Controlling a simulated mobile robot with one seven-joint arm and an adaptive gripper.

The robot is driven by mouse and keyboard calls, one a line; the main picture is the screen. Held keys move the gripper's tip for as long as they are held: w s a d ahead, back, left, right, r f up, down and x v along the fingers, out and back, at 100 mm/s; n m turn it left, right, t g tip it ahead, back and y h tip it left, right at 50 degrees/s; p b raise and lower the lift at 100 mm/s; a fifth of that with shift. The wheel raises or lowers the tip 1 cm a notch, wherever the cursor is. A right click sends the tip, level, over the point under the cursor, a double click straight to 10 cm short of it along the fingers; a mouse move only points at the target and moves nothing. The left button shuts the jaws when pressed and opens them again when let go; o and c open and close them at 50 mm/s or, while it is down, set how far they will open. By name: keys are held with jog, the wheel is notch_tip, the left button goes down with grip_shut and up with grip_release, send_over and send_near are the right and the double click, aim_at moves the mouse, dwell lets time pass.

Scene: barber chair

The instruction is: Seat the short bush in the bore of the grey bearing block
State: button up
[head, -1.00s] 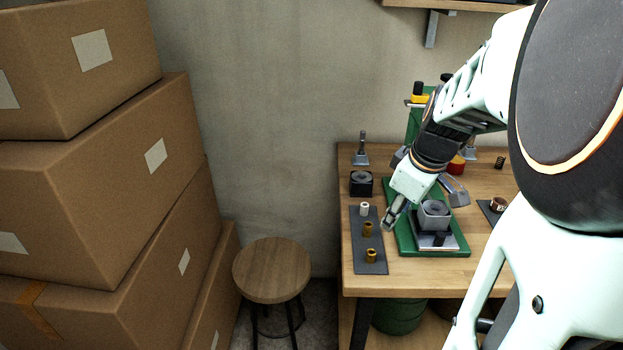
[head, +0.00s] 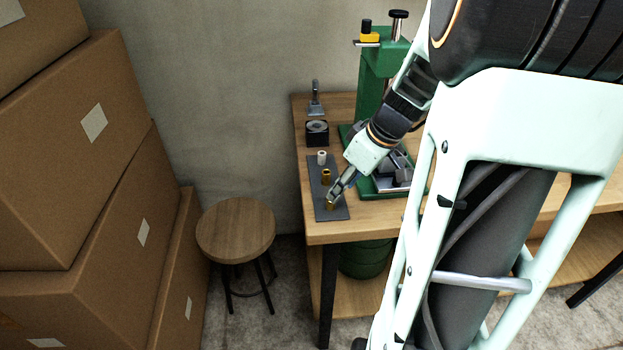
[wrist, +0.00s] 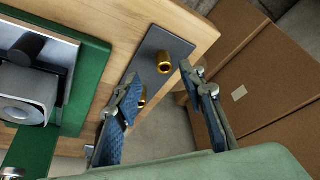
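Two brass bushes stand upright on the dark mat (head: 340,212). The front one (head: 331,204), which looks the shorter, also shows in the wrist view (wrist: 161,62), near the mat's end. The other brass bush (head: 326,175) is behind it and is partly hidden by a finger in the wrist view (wrist: 143,98). My gripper (head: 335,193) is low over the front bush, with its fingers apart (wrist: 160,73). Nothing is visibly held, and I cannot tell if a finger touches the bush.
A white bush (head: 321,158) stands at the mat's back end. A black block with a bore (head: 317,133) is behind it. The green press (head: 378,80) rises to the right. A stool (head: 236,228) and cardboard boxes (head: 60,170) are left of the bench.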

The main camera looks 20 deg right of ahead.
aim_at(331, 203)
jog(key=x, duration=0.4)
jog(key=shift+a+r, duration=0.1)
jog(key=shift+a, duration=0.25)
jog(key=shift+w+f, duration=0.15)
jog(key=shift+f, duration=0.3)
jog(key=shift+c, duration=0.5)
grip_shut()
